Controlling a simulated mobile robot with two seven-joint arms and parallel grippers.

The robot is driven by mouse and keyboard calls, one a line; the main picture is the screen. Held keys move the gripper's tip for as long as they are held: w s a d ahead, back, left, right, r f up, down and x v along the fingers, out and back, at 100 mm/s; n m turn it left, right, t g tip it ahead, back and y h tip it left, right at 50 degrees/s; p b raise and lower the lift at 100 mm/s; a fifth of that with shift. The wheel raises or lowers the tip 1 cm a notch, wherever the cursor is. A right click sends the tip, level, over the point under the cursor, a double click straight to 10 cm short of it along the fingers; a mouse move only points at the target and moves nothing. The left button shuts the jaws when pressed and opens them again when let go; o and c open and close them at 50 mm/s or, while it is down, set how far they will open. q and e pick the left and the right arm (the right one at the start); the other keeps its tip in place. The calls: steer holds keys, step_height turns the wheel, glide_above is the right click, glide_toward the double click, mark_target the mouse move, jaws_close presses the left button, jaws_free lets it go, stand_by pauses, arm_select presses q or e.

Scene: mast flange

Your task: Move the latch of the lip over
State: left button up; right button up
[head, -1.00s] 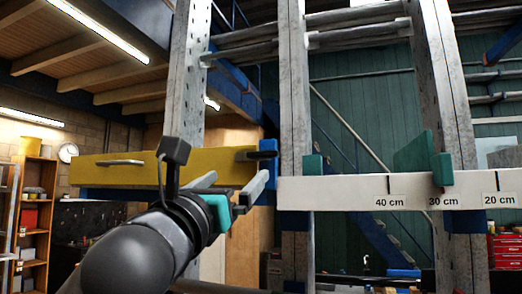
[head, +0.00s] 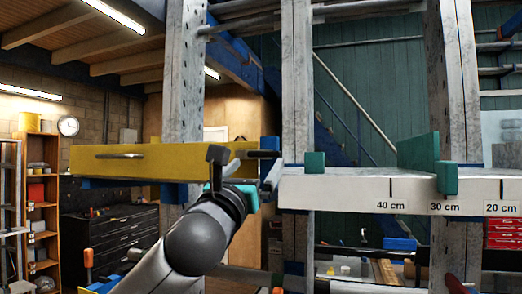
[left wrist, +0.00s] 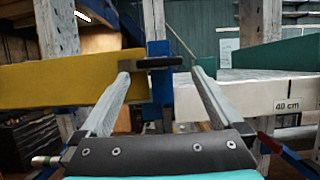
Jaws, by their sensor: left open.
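In the left wrist view the latch (left wrist: 150,63) lies level across the yellow lip (left wrist: 60,82) and the blue upright piece (left wrist: 158,88). My left gripper (head: 256,170) is in front of the lip's right end, partly hiding it. In the wrist view the fingers of this gripper (left wrist: 162,74) are apart, with the latch seen between their tips. I cannot tell whether they touch it. My right gripper is not in view.
A white beam (head: 340,190) with centimetre labels runs right from the latch, carrying green blocks (head: 420,155). Steel uprights (head: 297,90) stand behind. A shelf (head: 38,190) and dark drawers (head: 110,235) are at the far left.

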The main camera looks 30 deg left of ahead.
mark_target(262, 156)
arm_select(q)
steer(key=shift+p+x, duration=0.55)
steer(key=shift+x, duration=1.55)
steer(key=shift+c, duration=0.2)
jaws_close()
